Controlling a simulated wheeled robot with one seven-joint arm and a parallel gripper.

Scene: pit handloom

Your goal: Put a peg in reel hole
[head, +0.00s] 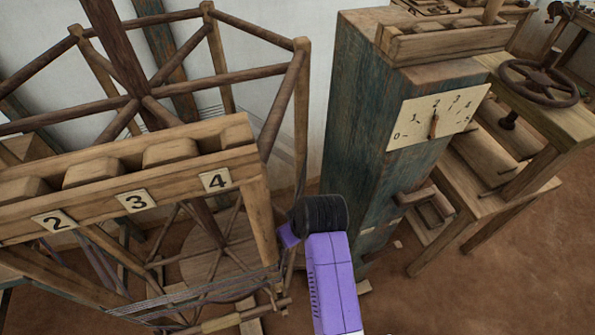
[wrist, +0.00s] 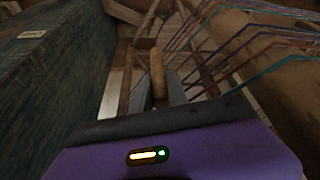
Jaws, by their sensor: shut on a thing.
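A light wooden peg (wrist: 158,66) stands between the grey fingers of my gripper (wrist: 160,90) in the wrist view, and the gripper is shut on it. The peg's far end points away from my wrist. In the head view my purple and black arm end reaches in beside the wooden frame's right post, and the fingers and peg are hidden there. The reel (head: 300,90), a many-sided wooden frame with spokes and a central shaft, stands at the left behind a numbered beam. I cannot make out the reel hole in either view.
The beam (head: 130,172) carries number plates 2, 3 and 4. A worn blue-green post (head: 350,130) with a dial plate (head: 437,116) stands close on the right. Coloured threads (wrist: 225,40) cross the upper right of the wrist view. A handwheel (head: 540,82) is far right.

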